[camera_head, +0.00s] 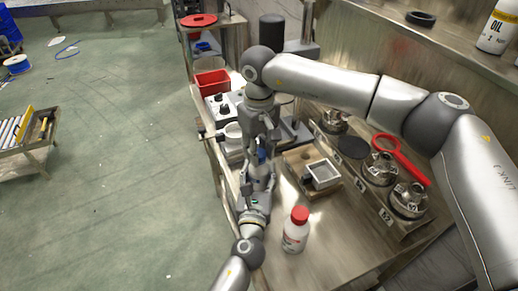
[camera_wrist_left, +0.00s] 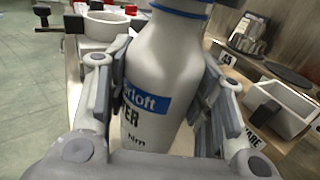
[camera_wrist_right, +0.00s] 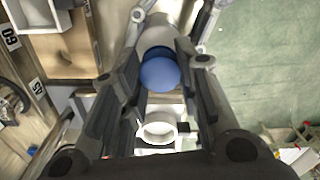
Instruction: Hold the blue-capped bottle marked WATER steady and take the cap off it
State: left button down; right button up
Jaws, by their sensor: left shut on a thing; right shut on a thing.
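The white bottle (camera_wrist_left: 160,75) stands about upright between the fingers of my left gripper (camera_wrist_left: 165,95), which is shut on its body. Part of a blue label and the letters "TER" show, and a blue band (camera_wrist_left: 188,13) crosses the neck at the picture's top edge. In the right wrist view the round blue cap (camera_wrist_right: 159,74) lies between the fingers of my right gripper (camera_wrist_right: 158,80), which is shut on it. The bottle's pale shoulder (camera_wrist_right: 158,34) is right beside the cap; I cannot tell whether they are apart. In the head view the grippers mostly hide both.
A red-capped white bottle (camera_head: 296,232) stands on the bench near the left gripper. A grey open box (camera_head: 322,175), a red magnifier (camera_head: 402,158) and several metal parts (camera_head: 409,199) lie to the right. A white round cup (camera_wrist_right: 160,129) sits below the cap in the right wrist view.

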jog(key=shift+n, duration=0.8)
jog(key=o, duration=1.1)
